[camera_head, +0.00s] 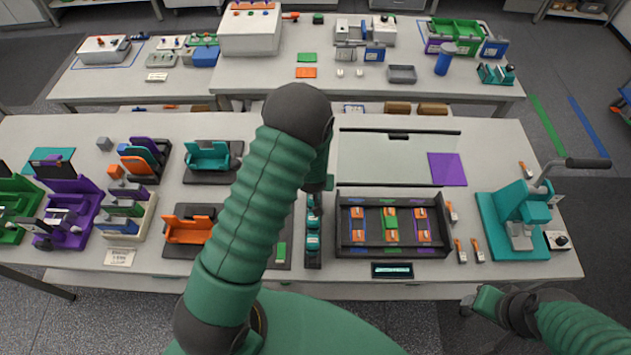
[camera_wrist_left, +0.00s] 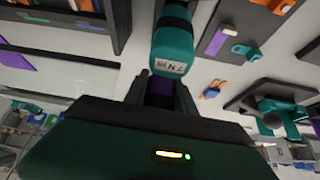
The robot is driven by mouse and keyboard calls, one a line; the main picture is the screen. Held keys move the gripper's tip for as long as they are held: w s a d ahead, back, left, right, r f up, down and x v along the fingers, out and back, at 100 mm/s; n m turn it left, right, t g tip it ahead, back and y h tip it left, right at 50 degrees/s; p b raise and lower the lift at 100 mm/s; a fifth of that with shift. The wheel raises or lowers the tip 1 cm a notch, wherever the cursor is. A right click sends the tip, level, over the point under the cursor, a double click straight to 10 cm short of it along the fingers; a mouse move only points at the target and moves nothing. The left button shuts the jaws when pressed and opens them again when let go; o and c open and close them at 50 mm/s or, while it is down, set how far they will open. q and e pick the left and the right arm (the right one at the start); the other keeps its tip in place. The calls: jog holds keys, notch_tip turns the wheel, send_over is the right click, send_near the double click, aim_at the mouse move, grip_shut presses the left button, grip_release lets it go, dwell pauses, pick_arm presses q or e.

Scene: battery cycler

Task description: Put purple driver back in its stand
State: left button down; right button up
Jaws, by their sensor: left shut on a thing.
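My left arm crosses the middle of the head view, and its gripper (camera_head: 318,186) is mostly hidden behind my own arm.
A dark tray (camera_head: 341,248) with orange, green and purple pieces lies right of the stand. Orange (camera_head: 190,229) and teal (camera_head: 208,156) fixtures are at left. A teal press (camera_head: 518,208) stands at right. A clear panel (camera_head: 385,160) lies behind the tray.

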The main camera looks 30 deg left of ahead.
pick_arm(q)
jog(key=shift+a+f, duration=0.1)
jog(key=shift+f, duration=0.45)
jog(key=shift+w+a, duration=0.15)
jog(key=shift+w, duration=0.15)
jog(key=shift+s+f+b, duration=0.25)
jog(key=shift+f+b, duration=0.1)
jog(key=shift+b, duration=0.1)
jog(key=shift+w+f+b, duration=0.1)
jog(key=shift+f+b, duration=0.5)
jog(key=shift+f, duration=0.2)
pick_arm(e)
jog(key=x, duration=0.2)
jog(key=shift+w+a+f, duration=0.15)
jog(key=shift+w+f, duration=0.05)
jog(key=shift+f, duration=0.1)
pick_arm(q)
jog(key=shift+f, duration=0.2)
pick_arm(e)
jog(key=shift+f, duration=0.15)
pick_arm(q)
jog(key=c, duration=0.9)
grip_release()
jog(key=shift+c, duration=0.2)
